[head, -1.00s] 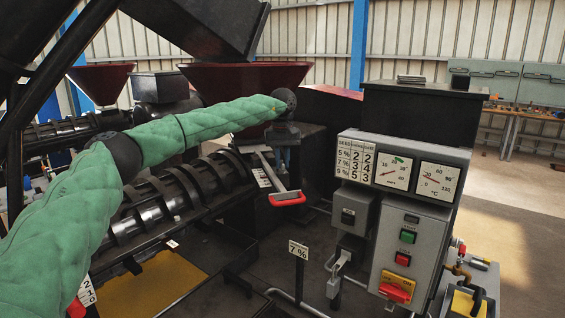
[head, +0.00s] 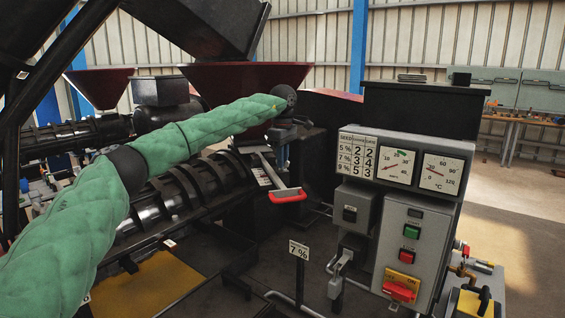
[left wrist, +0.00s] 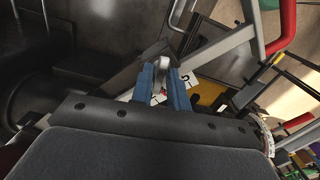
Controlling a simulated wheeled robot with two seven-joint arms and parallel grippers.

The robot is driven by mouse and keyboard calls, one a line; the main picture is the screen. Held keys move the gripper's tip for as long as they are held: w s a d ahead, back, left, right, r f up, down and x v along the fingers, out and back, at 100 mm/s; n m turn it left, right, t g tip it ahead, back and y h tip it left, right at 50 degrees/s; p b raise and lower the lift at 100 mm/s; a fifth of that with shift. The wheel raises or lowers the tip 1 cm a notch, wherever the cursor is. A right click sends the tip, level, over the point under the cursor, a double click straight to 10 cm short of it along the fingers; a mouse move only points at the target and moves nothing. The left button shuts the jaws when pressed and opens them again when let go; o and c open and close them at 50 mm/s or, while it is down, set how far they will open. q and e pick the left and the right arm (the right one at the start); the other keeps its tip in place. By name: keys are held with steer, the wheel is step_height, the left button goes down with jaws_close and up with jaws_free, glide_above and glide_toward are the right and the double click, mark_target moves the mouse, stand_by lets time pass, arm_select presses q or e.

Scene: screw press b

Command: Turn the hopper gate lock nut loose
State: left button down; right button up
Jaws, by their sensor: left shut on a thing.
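My left gripper (head: 283,158) hangs below the dark red hopper (head: 245,76), beside the red-handled lever (head: 287,195). In the left wrist view my left gripper's two blue fingers (left wrist: 162,88) are shut on a small pale metal piece (left wrist: 163,66). It appears to be the gate lock nut, but its shape is mostly hidden between the fingers. In the head view the hand and fingers cover it. The lever's pale bar and red grip (left wrist: 281,30) also show in the left wrist view, apart from the fingers. My right gripper is in neither view.
A grey control box (head: 403,235) with gauges and buttons stands to the right. The black screw barrel (head: 180,198) runs below my left arm. Open floor lies at the far right.

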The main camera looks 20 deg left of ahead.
arm_select(q)
steer(key=n+b, duration=0.1)
steer(key=n, duration=0.4)
steer(key=shift+r, duration=0.1)
steer(key=shift+n+b, duration=0.45)
steer(key=shift+n, duration=1.55)
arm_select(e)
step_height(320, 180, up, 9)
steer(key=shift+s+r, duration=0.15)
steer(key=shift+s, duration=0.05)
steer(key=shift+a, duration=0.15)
arm_select(q)
steer(key=c, duration=1.5)
jaws_free()
steer(key=shift+w, duration=0.1)
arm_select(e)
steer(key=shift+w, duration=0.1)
